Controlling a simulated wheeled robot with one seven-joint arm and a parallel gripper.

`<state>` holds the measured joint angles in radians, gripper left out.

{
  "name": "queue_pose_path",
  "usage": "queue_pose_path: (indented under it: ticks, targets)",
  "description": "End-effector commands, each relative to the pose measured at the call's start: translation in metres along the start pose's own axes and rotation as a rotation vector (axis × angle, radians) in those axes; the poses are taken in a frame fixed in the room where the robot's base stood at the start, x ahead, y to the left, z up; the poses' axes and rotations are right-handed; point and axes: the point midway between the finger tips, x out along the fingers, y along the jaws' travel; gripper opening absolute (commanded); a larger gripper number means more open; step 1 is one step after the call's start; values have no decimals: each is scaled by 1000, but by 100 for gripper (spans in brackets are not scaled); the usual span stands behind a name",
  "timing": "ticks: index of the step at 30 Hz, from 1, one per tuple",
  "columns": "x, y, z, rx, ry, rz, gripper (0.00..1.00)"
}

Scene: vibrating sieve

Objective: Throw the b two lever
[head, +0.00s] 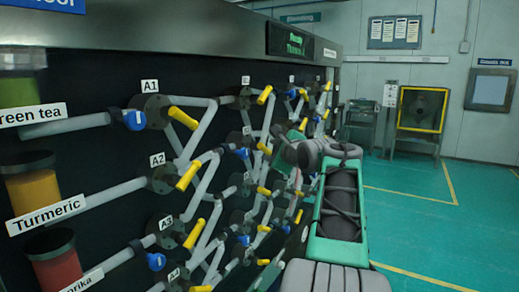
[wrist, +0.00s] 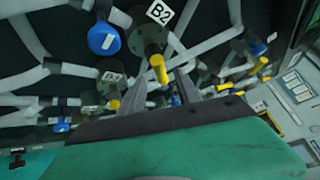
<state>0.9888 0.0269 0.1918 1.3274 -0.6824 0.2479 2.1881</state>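The B2 lever (wrist: 158,70) is a yellow handle on a dark round hub below the B2 label (wrist: 160,12) in the wrist view. My gripper (wrist: 161,80) is open, with one dark finger on each side of the handle's end in the picture. I cannot tell whether either finger touches it. In the head view the B2 handle (head: 264,148) is small, beside the green end of my arm. My fingers are hard to make out there.
The dark panel carries grey pipes, blue valves (wrist: 103,39) and other yellow levers such as A1 (head: 184,118) and A2 (head: 188,176) close around. Jars including turmeric (head: 35,188) stand at the left. The green floor (head: 440,220) to the right is clear.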

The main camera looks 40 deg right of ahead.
Motion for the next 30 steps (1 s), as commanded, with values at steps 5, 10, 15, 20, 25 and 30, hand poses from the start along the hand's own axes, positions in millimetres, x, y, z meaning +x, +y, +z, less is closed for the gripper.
queue_pose_path:
  ticks: [5, 10, 15, 20, 25, 30]
  targets:
    - [36, 0, -1, 1, 1, 2, 40]
    - [58, -1, -1, 1, 2, 1, 40]
    - [63, 0, -2, 0, 3, -1, 40]
    - [62, 0, -1, 0, 3, -1, 36]
    - [62, 0, -1, 0, 3, 0, 22]
    - [62, 0, -1, 0, 2, 0, 9]
